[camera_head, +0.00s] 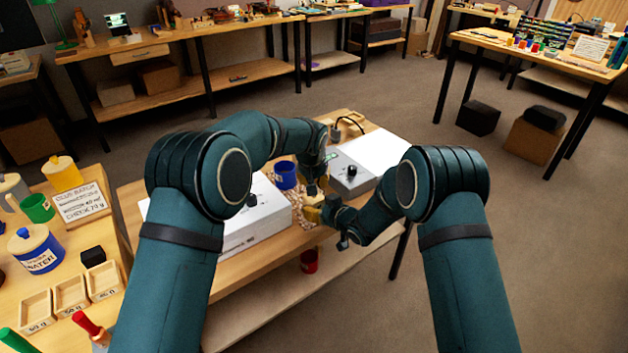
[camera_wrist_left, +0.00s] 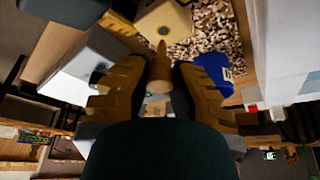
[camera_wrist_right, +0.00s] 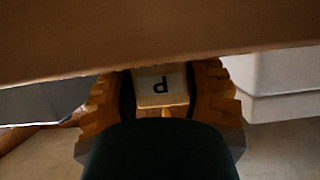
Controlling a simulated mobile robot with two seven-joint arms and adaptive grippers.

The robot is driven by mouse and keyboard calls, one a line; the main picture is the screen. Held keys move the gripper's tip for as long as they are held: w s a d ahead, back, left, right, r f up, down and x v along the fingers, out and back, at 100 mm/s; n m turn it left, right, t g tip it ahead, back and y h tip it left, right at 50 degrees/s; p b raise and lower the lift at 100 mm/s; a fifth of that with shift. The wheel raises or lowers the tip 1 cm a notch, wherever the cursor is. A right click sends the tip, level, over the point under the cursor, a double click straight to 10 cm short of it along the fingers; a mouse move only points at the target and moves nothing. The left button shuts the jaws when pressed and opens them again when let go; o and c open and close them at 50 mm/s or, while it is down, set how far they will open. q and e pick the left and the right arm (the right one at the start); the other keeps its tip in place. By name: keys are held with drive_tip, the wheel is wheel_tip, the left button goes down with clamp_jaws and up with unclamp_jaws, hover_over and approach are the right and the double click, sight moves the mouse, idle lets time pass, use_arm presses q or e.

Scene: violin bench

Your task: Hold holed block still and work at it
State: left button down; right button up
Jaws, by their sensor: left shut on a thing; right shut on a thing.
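A pale yellow block (camera_wrist_left: 172,18) with a dark round hole shows at the top of the left wrist view, over a patch of wood chips (camera_wrist_left: 210,30). My left gripper (camera_wrist_left: 160,75) is shut on a tapered wooden piece (camera_wrist_left: 159,66), its narrow tip pointing at the hole. Whether the tip touches the block I cannot tell. In the head view both grippers meet at the block (camera_head: 313,190); my right gripper (camera_head: 318,212) is low at the bench's front.
A blue cup (camera_head: 285,175) stands beside the chips. A white box (camera_head: 255,215) lies left of them and a grey unit with a black knob (camera_head: 350,172) right of them. A red cup (camera_head: 309,261) sits on the lower shelf. Another table (camera_head: 60,300) with pots is at left.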

use_arm(q)
drive_tip(key=shift+r, duration=3.5)
use_arm(e)
drive_tip(key=o, duration=1.2)
drive_tip(key=shift+o, duration=0.2)
